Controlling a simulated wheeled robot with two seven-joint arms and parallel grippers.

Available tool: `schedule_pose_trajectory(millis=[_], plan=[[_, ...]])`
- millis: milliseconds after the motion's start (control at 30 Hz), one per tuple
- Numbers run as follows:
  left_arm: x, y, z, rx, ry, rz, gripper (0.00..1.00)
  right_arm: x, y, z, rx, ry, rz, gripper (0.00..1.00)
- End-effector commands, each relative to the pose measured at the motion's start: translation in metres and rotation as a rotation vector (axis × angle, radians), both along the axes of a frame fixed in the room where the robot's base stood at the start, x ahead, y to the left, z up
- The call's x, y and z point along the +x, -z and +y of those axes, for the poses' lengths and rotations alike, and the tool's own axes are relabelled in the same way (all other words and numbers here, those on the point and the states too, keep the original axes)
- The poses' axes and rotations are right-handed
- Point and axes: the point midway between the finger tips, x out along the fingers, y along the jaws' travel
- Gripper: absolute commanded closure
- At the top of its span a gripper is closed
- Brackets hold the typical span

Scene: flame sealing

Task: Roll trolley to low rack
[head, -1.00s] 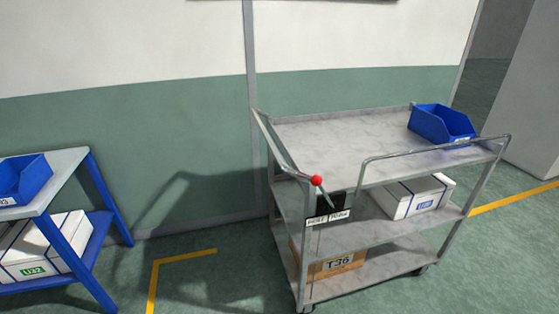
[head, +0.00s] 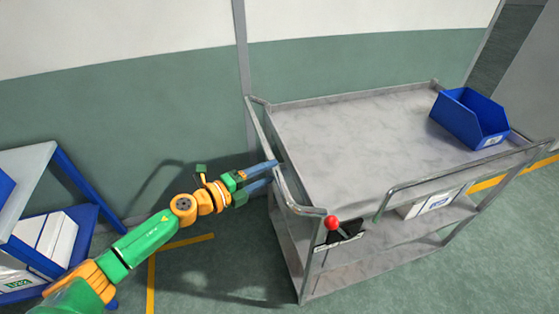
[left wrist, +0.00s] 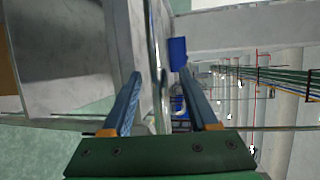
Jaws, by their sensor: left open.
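The grey metal trolley (head: 350,130) stands upright on the floor at centre right, with shelves and a raised push rail (head: 305,210) at its left end. A red-knobbed lever (head: 332,224) is at its near corner. My left gripper (head: 273,172) is open at the trolley's left end, close to the push rail. In the left wrist view a metal bar (left wrist: 154,60) appears between the two blue fingers of the left gripper (left wrist: 163,88); I cannot tell whether they touch it. The low rack (head: 25,185), blue-framed, is at the left edge, partly cut off.
A blue bin (head: 470,118) sits on the trolley's top shelf, and a white box (head: 437,202) lies below. White boxes (head: 40,240) sit on the rack's lower shelf. A wall (head: 150,110) runs behind. Yellow floor tape (head: 152,285) marks the open floor between rack and trolley.

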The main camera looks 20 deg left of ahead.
Motion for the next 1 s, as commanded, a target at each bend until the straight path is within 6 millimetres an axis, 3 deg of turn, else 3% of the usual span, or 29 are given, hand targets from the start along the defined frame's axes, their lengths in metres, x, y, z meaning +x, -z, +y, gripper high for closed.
schedule_pose_trajectory(millis=[200, 467, 500, 567, 700, 1000], plan=[[0.023, 0.005, -0.015, -0.003, -0.001, 0.001, 0.41, -0.003, -0.001, -0.002, -0.004, -0.001, 0.006, 0.50], [0.026, 0.006, -0.017, -0.001, 0.000, 0.002, 0.41, -0.001, -0.001, -0.003, -0.005, -0.002, 0.003, 0.50], [0.026, 0.006, -0.017, -0.001, 0.000, 0.002, 0.43, -0.001, -0.001, -0.003, -0.005, -0.002, 0.002, 0.50], [0.026, 0.006, -0.017, -0.002, -0.002, 0.002, 0.60, -0.001, -0.001, -0.003, -0.005, -0.002, 0.002, 0.50], [0.026, 0.006, -0.017, -0.002, -0.002, 0.002, 0.97, -0.001, -0.001, -0.003, -0.005, -0.002, 0.002, 0.50], [0.026, 0.006, -0.017, -0.002, -0.002, 0.001, 1.00, 0.000, -0.002, -0.003, -0.005, -0.003, 0.001, 0.50]])
